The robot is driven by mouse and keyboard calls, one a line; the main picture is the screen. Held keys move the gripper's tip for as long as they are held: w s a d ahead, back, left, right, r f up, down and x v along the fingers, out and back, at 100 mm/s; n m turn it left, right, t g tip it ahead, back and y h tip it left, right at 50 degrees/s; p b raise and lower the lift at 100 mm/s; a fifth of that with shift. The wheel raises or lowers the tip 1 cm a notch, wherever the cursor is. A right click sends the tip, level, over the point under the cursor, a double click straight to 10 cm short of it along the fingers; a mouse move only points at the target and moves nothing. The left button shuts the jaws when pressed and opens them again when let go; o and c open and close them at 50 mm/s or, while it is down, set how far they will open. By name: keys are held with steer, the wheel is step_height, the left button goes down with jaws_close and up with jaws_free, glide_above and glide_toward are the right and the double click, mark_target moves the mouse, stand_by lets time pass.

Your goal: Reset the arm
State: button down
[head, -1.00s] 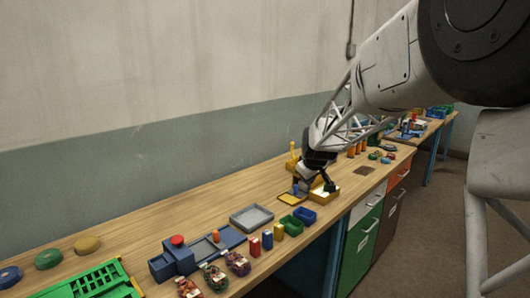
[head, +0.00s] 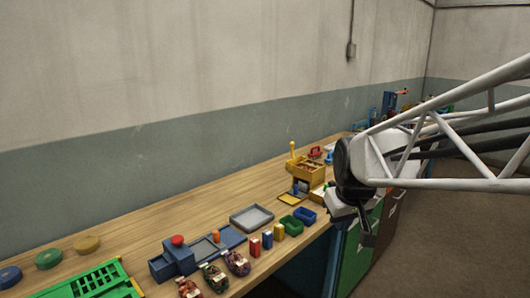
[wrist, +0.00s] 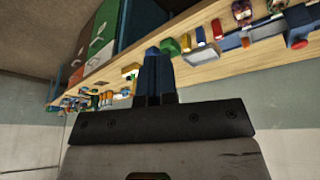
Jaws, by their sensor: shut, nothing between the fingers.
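My gripper (head: 366,226) hangs off the front edge of the wooden workbench (head: 195,205) in the head view, in front of the green drawer cabinet. It points downward and is apart from the bench things. In the wrist view the two dark blue fingers of my gripper (wrist: 157,54) lie side by side, shut, with nothing seen between them. The bench shows tilted behind the fingers there. My arm comes in from the right of the head view and hides part of the bench's far end.
A wooden box (head: 305,172), a green tray (head: 291,225) and a blue tray (head: 306,215) stand left of my gripper. A grey tray (head: 252,217), small coloured blocks and patterned sacks (head: 237,264) lie farther left. A green cabinet (head: 357,258) is below. The floor at right is clear.

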steer(key=s+d+f+m+g, duration=0.1)
steer(key=s+f+m, duration=0.2)
steer(key=s, duration=1.7)
steer(key=shift+s+f, duration=0.2)
steer(key=shift+f, duration=0.45)
